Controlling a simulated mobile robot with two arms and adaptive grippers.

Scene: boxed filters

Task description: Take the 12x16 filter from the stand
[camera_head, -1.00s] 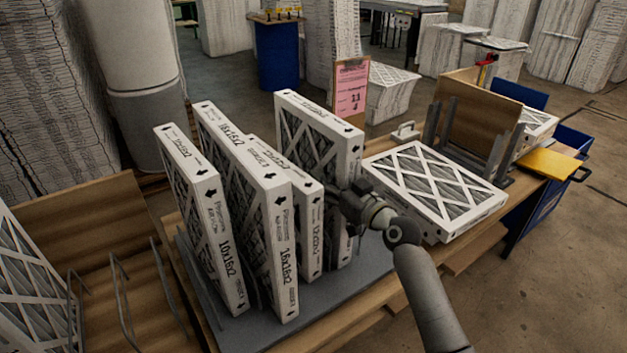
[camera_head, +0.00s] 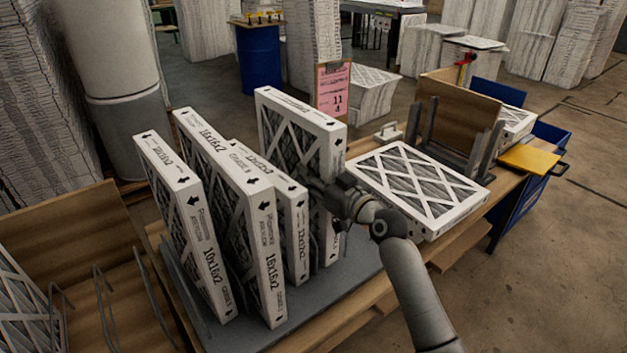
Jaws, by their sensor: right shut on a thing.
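Several white-framed filters stand on edge in a row on the grey stand (camera_head: 360,268). From the left come one marked 10x16x2 (camera_head: 202,245), one marked 16x16x2 (camera_head: 262,255) and a shorter one (camera_head: 297,235) that seems marked 12x12x2. Furthest right stands a taller filter (camera_head: 298,128), its size label covered by my gripper; it is probably the 12x16 filter. My right gripper (camera_head: 318,188) is shut on this filter's near edge, with a finger over its mesh face. The filter is upright. My left gripper is out of view.
A filter (camera_head: 420,188) lies flat on the table right of the stand. Behind it are a wooden rack with grey posts (camera_head: 455,105), a pink order sheet (camera_head: 333,92) and a white handled object (camera_head: 388,132). A wire rack (camera_head: 105,300) is at lower left.

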